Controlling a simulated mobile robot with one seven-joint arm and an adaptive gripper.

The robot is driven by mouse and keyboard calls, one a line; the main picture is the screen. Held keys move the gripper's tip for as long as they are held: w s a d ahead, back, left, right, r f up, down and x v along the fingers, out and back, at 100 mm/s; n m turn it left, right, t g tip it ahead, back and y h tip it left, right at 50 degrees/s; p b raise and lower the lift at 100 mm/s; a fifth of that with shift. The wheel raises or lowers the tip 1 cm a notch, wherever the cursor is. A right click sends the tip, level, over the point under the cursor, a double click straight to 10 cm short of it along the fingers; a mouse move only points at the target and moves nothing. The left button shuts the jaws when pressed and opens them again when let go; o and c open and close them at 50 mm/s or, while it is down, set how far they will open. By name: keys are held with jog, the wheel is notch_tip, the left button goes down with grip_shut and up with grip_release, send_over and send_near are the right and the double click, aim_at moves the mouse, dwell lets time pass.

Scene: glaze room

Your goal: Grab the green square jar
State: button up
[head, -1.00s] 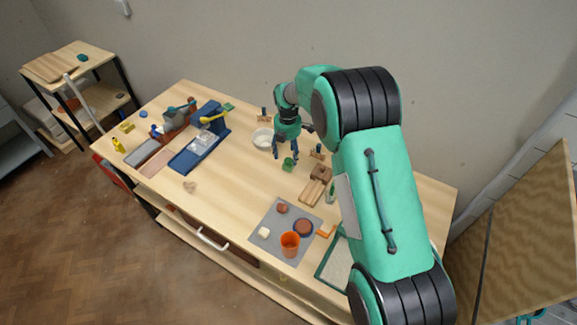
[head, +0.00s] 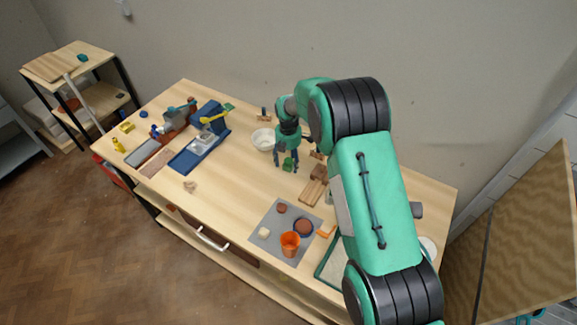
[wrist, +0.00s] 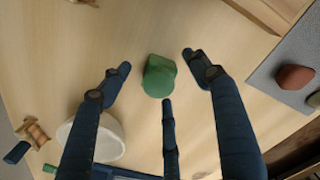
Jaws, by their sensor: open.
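The green square jar (wrist: 159,76) stands on the wooden table in the wrist view, between the spread fingers of my gripper (wrist: 158,82). My gripper has three dark blue fingers, one left of the jar, one right of it and one below it in the picture. A gap shows between each finger and the jar, so my gripper is open and empty. In the head view my gripper (head: 286,165) is low over the table, and the jar (head: 288,163) shows partly hidden between the fingers.
A white bowl (head: 263,139) stands close left of my gripper. Wooden blocks (head: 312,192) lie to its right. A grey mat (head: 268,222) with an orange cup (head: 290,244) is nearer the front. A blue tool (head: 200,148) stands further left. The table between is clear.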

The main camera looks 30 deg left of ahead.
aim_at(288, 160)
dwell(0.3)
jog(key=c, duration=1.4)
jog(key=shift+r, duration=0.15)
jog(key=shift+r, duration=0.75)
notch_tip(288, 160, up, 2)
jog(key=shift+w+a, duration=0.1)
jog(key=s+d, duration=0.3)
jog(key=s, duration=0.1)
jog(key=s+d+r, duration=0.1)
jog(key=s+d, duration=0.6)
jog(key=d, duration=0.1)
jog(key=shift+s+r+b, duration=0.15)
jog(key=shift+s+b, duration=0.15)
jog(key=shift+s, duration=0.1)
